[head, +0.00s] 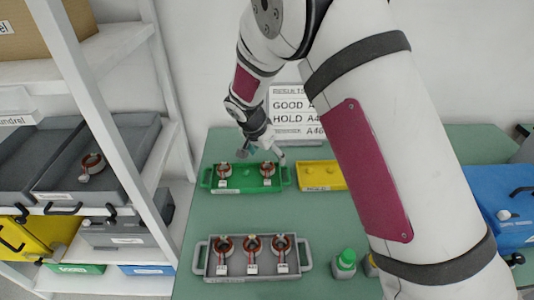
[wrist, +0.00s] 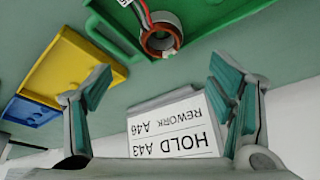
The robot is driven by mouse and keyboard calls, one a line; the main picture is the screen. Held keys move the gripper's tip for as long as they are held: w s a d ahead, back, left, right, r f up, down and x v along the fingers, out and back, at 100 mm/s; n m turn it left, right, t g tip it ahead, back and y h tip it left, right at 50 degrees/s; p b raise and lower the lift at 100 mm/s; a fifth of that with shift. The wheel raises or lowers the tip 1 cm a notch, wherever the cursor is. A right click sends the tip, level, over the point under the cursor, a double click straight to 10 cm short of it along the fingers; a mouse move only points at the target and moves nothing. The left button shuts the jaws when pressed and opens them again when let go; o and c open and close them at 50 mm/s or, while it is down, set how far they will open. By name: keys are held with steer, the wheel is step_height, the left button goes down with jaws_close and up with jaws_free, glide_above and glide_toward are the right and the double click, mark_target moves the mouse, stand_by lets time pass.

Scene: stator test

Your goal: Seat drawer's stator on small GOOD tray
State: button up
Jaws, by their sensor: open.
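A copper-wound stator (head: 92,163) lies in an open grey drawer (head: 58,190) of the left shelf rack. A green tray (head: 245,184) on the table holds two stators, a left one (head: 223,170) and a right one (head: 267,170), with a bare gap between them; its label is too small to read. My gripper (head: 262,155) is at the back edge of this tray, partly hidden by my arm. In the wrist view my gripper (wrist: 160,80) is open and empty, with a green tray (wrist: 215,30) and one stator (wrist: 160,38) beyond the fingers.
A grey tray (head: 238,270) with three stators stands at the table's front. A yellow tray (head: 321,176) is right of the green one. A results sign (head: 290,105) stands behind, also in the wrist view (wrist: 175,125). A green-capped bottle (head: 345,262) and blue bin (head: 500,195) are right.

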steer(key=v, duration=1.2)
steer(key=shift+d, duration=0.15)
